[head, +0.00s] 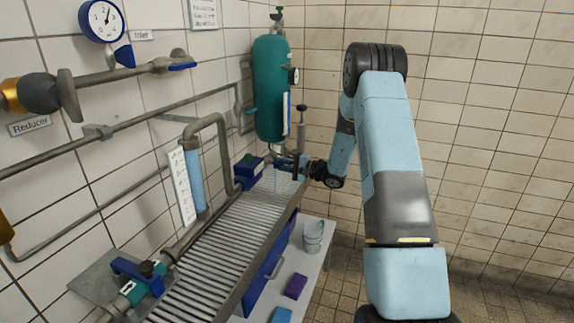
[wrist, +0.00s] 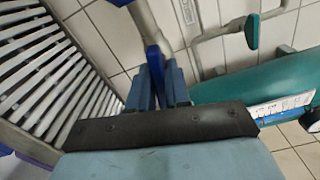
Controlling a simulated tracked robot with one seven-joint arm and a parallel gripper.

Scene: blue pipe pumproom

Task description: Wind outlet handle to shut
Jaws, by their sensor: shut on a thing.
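My gripper (head: 284,165) is at the far end of the slatted grating, just below the green cylinder. The handle is on grey pipework near the tiled wall. I see no readable label by it, so its name as the outlet handle is not confirmed. In the head view the handle is largely hidden by my gripper and the pipework.
The green cylinder (head: 271,88) stands close above my gripper. A dark blue block (head: 249,167) is left of it. The slatted grating (head: 222,245) runs toward me. Another blue valve handle (head: 137,270) is near left. A bucket (head: 313,237) stands on the bench.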

